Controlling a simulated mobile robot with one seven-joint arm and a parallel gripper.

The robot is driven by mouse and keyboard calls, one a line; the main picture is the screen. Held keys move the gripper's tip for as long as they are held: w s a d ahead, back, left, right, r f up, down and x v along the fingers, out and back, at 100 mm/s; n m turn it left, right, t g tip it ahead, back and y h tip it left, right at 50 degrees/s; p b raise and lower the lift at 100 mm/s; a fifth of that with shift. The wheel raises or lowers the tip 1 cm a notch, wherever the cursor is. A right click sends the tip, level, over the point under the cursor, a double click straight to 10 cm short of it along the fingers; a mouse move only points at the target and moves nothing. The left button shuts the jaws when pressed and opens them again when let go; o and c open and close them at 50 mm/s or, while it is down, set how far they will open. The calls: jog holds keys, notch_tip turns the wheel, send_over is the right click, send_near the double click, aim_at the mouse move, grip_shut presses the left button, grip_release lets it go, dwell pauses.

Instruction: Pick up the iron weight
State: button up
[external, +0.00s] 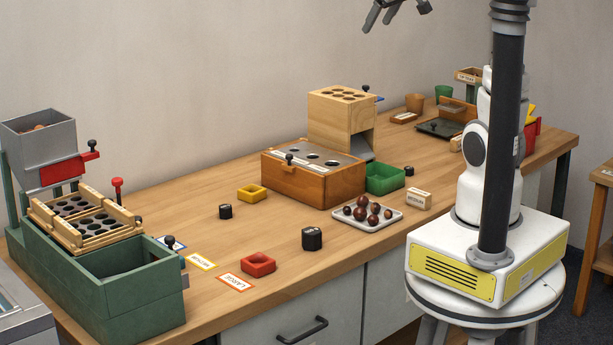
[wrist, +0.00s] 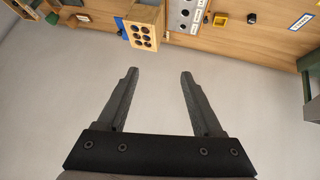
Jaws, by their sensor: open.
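Three small black weights stand on the wooden table in the external view. The largest (external: 312,238) is near the front edge, a smaller one (external: 225,211) is farther back to its left, and the smallest (external: 409,170) is right of the green tray. I cannot tell which is the iron weight. My gripper (external: 377,26) is high above the table at the top edge of the external view, far from all three. In the wrist view my gripper (wrist: 158,72) is open, with nothing between its fingers. One black weight (wrist: 251,18) shows there at the upper right.
A wooden box with a holed metal top (external: 284,184) and a taller holed wooden block (external: 341,118) stand mid-table. A white tray of chestnuts (external: 394,220) lies in front. A green machine (external: 140,309) fills the left end. Red (external: 258,265) and yellow (external: 252,194) trays lie between.

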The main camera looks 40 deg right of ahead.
jog(key=w+d+f+m+g+b, duration=0.25)
jog(key=w+d+f+b, duration=0.2)
jog(key=d+f, duration=0.9)
jog(key=m+g+b, duration=0.2)
jog(key=m+b, duration=0.1)
jog(key=b, duration=0.1)
send_near(409, 168)
jog(key=f+b, duration=0.1)
jog(key=d+f+b, duration=0.1)
jog(key=shift+d+f+t+y, duration=0.15)
jog(key=shift+f+t+y, duration=0.1)
jog(key=shift+f+y, duration=0.1)
jog(key=shift+w+b+x, duration=0.15)
jog(key=shift+b+x, duration=0.45)
jog(key=shift+x, duration=0.9)
jog(key=shift+w+b+x, duration=0.15)
jog(key=shift+b+x, duration=0.4)
jog(key=shift+x, duration=0.9)
jog(key=shift+r, duration=0.1)
grip_shut()
